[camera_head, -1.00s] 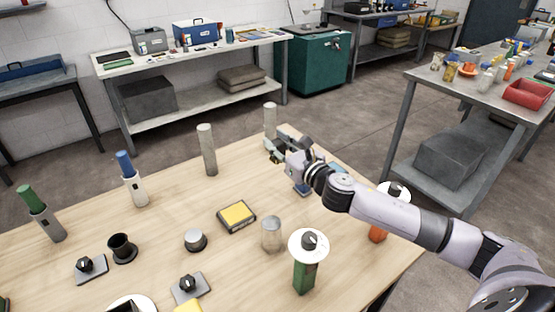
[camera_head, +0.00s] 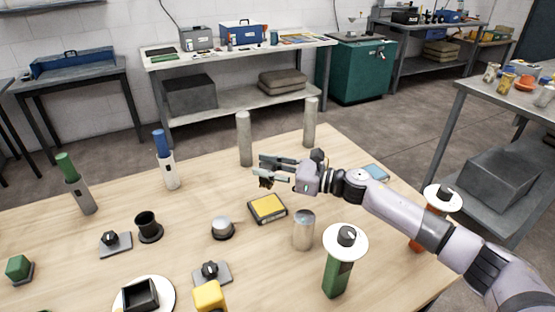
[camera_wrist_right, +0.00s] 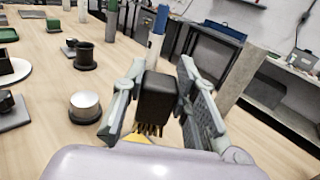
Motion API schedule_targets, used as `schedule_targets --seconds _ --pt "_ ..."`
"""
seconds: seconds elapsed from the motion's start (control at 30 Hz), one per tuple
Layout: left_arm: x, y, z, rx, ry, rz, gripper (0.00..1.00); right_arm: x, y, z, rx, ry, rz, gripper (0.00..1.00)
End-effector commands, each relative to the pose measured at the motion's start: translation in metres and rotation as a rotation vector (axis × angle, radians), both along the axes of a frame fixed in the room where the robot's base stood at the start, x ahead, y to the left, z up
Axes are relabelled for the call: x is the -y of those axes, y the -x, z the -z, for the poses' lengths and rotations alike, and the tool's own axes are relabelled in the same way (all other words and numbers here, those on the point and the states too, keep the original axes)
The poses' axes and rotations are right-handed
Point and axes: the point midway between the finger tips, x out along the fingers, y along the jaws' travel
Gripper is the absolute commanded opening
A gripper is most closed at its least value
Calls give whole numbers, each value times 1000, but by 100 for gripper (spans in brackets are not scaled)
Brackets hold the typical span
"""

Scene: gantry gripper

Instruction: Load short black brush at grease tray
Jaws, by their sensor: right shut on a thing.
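My right gripper (camera_head: 264,173) is shut on the short black brush (camera_wrist_right: 158,97), a black block with golden bristles pointing down. In the wrist view the brush sits between the two fingers (camera_wrist_right: 161,70). In the head view the brush is mostly hidden by the fingers. The black tray with a yellow filling (camera_head: 267,208), which looks like the grease tray, lies on the wooden table just below and in front of the gripper. The brush is held above the table, apart from the tray as far as I can tell. My left gripper is not in view.
A metal cylinder (camera_head: 303,230) stands right of the tray, and a silver knob (camera_head: 222,227) left of it. Two grey posts (camera_head: 244,139) stand behind the gripper. A green post with a white disc (camera_head: 345,243) is in front. Bare table lies left of the gripper.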

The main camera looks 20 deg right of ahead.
Motion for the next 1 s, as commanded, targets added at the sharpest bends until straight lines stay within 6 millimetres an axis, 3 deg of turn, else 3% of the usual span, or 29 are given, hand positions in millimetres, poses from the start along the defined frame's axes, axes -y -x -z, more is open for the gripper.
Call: schedule_targets --seconds 0.6,1.0 --pt "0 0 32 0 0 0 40 -2 1 54 1 -1 -15 0" --pt "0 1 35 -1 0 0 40 -2 1 62 2 1 -15 0"
